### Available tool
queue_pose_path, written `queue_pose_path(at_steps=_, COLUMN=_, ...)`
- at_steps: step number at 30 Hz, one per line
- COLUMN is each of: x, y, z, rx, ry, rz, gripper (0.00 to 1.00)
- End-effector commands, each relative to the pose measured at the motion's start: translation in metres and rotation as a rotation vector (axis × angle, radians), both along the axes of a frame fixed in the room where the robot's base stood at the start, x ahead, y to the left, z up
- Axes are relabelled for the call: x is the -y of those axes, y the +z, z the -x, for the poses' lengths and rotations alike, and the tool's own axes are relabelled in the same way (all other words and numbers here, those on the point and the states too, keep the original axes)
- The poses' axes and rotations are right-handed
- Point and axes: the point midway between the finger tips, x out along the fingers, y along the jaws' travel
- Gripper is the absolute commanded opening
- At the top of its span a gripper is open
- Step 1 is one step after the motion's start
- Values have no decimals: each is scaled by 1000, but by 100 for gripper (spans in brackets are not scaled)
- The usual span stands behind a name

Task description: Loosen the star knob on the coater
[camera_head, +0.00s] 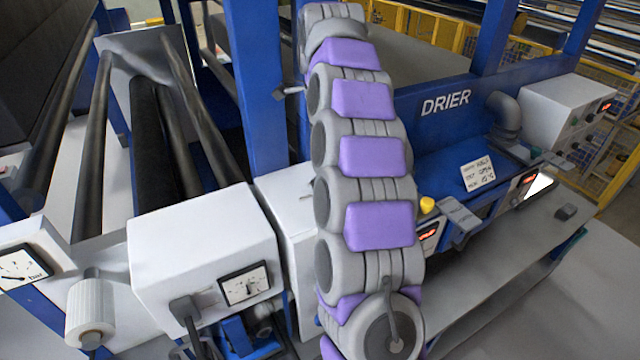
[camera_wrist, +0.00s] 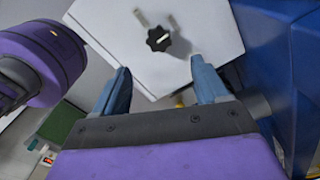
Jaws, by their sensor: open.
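A black star knob (camera_wrist: 158,39) with a light mark at its middle sits on a white panel (camera_wrist: 212,35) in the wrist view. A short pale rod or lever (camera_wrist: 142,17) lies just above it. My gripper (camera_wrist: 160,66) is open and empty, with its two blue-grey fingers apart. The knob appears beyond the fingertips, roughly centred between them and slightly above. The fingers look apart from the knob; the distance is hard to judge. The head view does not show the knob, and my arm hides part of the machine there.
A blue machine frame (camera_wrist: 290,75) stands close on the right in the wrist view. In the head view, a white box (camera_head: 200,245) with a dial (camera_head: 245,284) stands left of my arm. Dark rollers (camera_head: 90,150) lie behind it. The blue drier (camera_head: 420,118) stands right.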

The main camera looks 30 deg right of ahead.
Motion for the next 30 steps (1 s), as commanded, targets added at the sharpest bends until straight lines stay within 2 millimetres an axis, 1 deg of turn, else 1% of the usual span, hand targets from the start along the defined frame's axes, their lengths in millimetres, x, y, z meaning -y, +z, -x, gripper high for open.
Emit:
queue_pose_path(at_steps=1, x=-1, y=-10, z=1, rx=-4, ry=2, rz=-1, gripper=73)
queue_pose_path(at_steps=3, x=-1, y=-21, z=1, rx=-2, ry=4, rz=0, gripper=73)
queue_pose_path(at_steps=5, x=-1, y=-24, z=1, rx=-4, ry=3, rz=0, gripper=73)
queue_pose_path(at_steps=11, x=-1, y=-45, z=1, rx=-2, ry=2, rz=0, gripper=73)
queue_pose_path(at_steps=21, x=0, y=-88, z=1, rx=-2, ry=1, rz=0, gripper=73)
queue_pose_path(at_steps=25, x=0, y=-97, z=0, rx=1, ry=1, rz=2, gripper=73)
queue_pose_path(at_steps=30, x=-1, y=-102, z=0, rx=0, ry=2, rz=1, gripper=73)
